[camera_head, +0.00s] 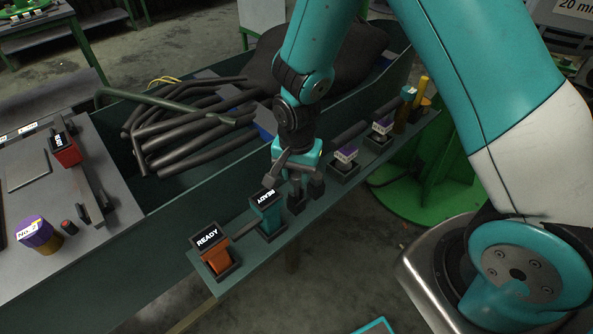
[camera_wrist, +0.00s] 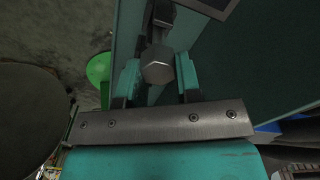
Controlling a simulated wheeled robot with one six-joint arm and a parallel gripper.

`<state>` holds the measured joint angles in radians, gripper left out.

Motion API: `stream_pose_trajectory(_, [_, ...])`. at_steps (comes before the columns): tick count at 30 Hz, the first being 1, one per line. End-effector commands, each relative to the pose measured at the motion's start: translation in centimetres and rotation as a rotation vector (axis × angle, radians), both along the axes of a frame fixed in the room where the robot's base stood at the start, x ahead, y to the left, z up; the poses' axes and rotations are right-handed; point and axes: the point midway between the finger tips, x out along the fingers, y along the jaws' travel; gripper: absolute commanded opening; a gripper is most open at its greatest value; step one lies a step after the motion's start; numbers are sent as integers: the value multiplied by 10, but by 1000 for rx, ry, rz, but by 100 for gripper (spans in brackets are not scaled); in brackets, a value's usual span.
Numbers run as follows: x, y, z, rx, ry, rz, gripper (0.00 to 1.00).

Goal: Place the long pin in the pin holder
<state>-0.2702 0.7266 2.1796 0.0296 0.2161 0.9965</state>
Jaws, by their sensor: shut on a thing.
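In the wrist view, a grey metal pin with a hexagonal head (camera_wrist: 158,68) sits between the two teal-and-dark fingers of my gripper (camera_wrist: 157,80), which is shut on it. The head faces the camera, and the shaft runs away behind it, mostly hidden. In the head view my gripper (camera_head: 304,188) points down over the narrow green ledge, just right of the teal READY unit (camera_head: 268,217). The pin cannot be made out clearly there. I cannot tell which fixture is the pin holder; the spot under my fingers is partly hidden.
An orange READY unit (camera_head: 216,259) stands left on the ledge (camera_head: 228,271). Purple-topped units (camera_head: 346,155) and a yellow cylinder (camera_head: 424,88) stand to the right. Dark rods (camera_head: 190,130) lie in the trough behind.

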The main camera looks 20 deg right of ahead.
Motion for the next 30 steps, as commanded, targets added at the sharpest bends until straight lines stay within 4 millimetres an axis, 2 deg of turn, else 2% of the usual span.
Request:
stream_pose_trajectory(20, [0,0,-11,0,-1,0,1])
stream_pose_trajectory(21, [0,0,-11,0,0,0,39])
stream_pose_trajectory(23, [0,0,-11,0,0,0,52])
stream_pose_trajectory(24, [0,0,-11,0,0,0,57])
stream_pose_trajectory(30, [0,0,-11,0,0,0,57])
